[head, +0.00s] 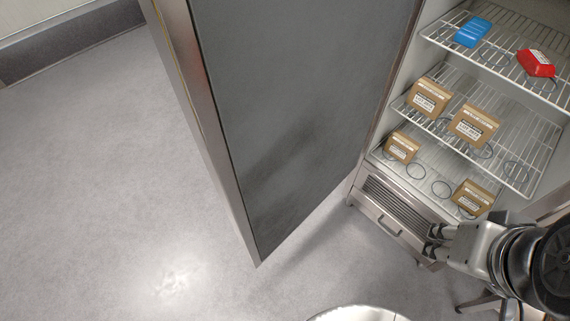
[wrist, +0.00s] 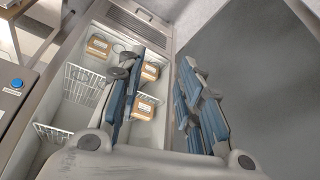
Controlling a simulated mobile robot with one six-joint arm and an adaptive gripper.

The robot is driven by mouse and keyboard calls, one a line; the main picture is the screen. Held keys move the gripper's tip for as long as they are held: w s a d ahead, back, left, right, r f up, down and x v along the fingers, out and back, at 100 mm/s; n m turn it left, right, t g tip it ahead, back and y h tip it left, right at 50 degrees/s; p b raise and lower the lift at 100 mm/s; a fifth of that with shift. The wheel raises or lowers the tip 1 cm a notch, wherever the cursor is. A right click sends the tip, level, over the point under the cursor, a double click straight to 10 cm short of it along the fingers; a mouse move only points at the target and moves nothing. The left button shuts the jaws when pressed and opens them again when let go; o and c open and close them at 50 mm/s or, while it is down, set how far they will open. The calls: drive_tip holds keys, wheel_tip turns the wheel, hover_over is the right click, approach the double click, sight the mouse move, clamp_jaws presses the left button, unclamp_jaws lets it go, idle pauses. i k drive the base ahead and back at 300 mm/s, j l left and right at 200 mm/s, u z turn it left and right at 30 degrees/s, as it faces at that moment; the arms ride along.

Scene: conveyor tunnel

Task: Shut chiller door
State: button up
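The chiller door (head: 300,100) stands wide open in the head view, a tall dark grey panel with a metal edge to the left of the chiller opening. In the wrist view the door (wrist: 265,75) fills the right side. The chiller's lower front (head: 395,215) has a vent grille, which also shows at the top of the wrist view (wrist: 140,25). My gripper (head: 435,240) is at the lower right of the head view, in front of the chiller's base and apart from the door. In the wrist view my gripper (wrist: 160,70) has its blue-padded fingers spread, with nothing between them.
Wire shelves (head: 535,165) inside hold several brown boxes (head: 474,125), a blue pack (head: 472,32) and a red pack (head: 536,63). A grey box with a blue button (wrist: 17,83) is at the wrist view's left. Open floor (head: 110,190) lies left of the door.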

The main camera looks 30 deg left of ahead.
sight(280, 101)
drive_tip(key=k+j+z, duration=0.1)
drive_tip(key=j, duration=0.3)
drive_tip(key=k+j+z, duration=0.15)
drive_tip(key=j, duration=0.25)
drive_tip(key=j+z, duration=0.1)
drive_tip(key=j, duration=0.3)
drive_tip(key=k+j+z, duration=0.1)
drive_tip(key=j, duration=0.25)
drive_tip(key=k+j+z, duration=0.1)
drive_tip(key=k+j, duration=0.15)
drive_tip(key=k+j+z, duration=0.15)
drive_tip(key=j, duration=0.3)
drive_tip(key=k, duration=0.25)
drive_tip(key=i, duration=0.5)
drive_tip(key=j+u, duration=0.05)
